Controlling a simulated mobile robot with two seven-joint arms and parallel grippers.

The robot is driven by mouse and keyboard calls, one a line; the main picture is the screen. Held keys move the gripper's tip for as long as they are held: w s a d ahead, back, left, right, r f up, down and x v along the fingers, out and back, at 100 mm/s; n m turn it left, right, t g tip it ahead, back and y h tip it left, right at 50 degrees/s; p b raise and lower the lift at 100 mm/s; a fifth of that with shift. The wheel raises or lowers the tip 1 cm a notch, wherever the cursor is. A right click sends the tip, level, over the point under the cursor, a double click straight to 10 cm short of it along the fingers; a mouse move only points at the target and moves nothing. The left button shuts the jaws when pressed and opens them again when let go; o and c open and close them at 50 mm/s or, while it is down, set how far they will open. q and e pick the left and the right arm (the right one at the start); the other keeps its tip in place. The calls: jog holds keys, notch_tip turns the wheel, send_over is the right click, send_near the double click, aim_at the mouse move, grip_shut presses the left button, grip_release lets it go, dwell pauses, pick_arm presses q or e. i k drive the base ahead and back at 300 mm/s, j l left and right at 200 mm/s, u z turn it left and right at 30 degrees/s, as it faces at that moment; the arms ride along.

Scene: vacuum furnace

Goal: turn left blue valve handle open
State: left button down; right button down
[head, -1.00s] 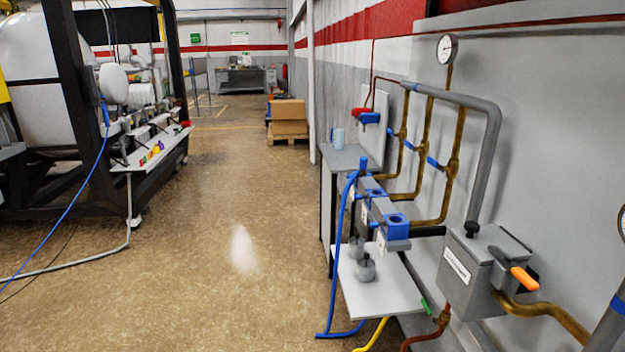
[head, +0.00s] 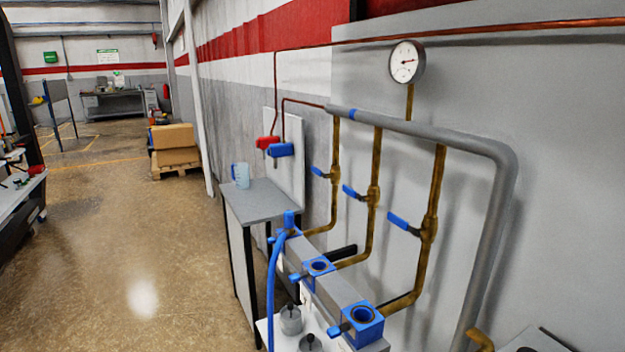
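Several blue valve handles sit on the vertical brass pipes at the wall. The left one (head: 318,172) is on the farthest pipe, the middle one (head: 353,192) on the pipe beside it, and the right one (head: 404,224) on the nearest pipe. All three slant across their pipes rather than lying along them. Another blue handle (head: 281,150) is on the white panel, beside a red handle (head: 267,142). Neither of my grippers shows in the head view.
A grey manifold with blue ports (head: 362,322) and a blue hose (head: 273,290) stands in front of the pipes. A narrow grey table (head: 258,203) holds a bluish jug (head: 241,175). A gauge (head: 406,62) is above. The floor (head: 120,240) to the left is open.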

aim_at(319, 173)
jog(key=i+j, duration=0.25)
jog(key=i+j+z, duration=0.1)
jog(key=i+j, duration=0.15)
jog(key=j, duration=0.15)
jog(key=i+j, duration=0.25)
jog(key=i+j+z, duration=0.1)
jog(key=i+j, duration=0.15)
jog(key=j, duration=0.15)
jog(key=i+j, duration=0.25)
jog(key=j, duration=0.15)
jog(key=i+j+z, duration=0.15)
jog(key=j, duration=0.2)
jog(key=i+j, duration=0.3)
jog(key=i+j+z, duration=0.1)
jog(key=j, duration=0.35)
jog(key=i, duration=0.1)
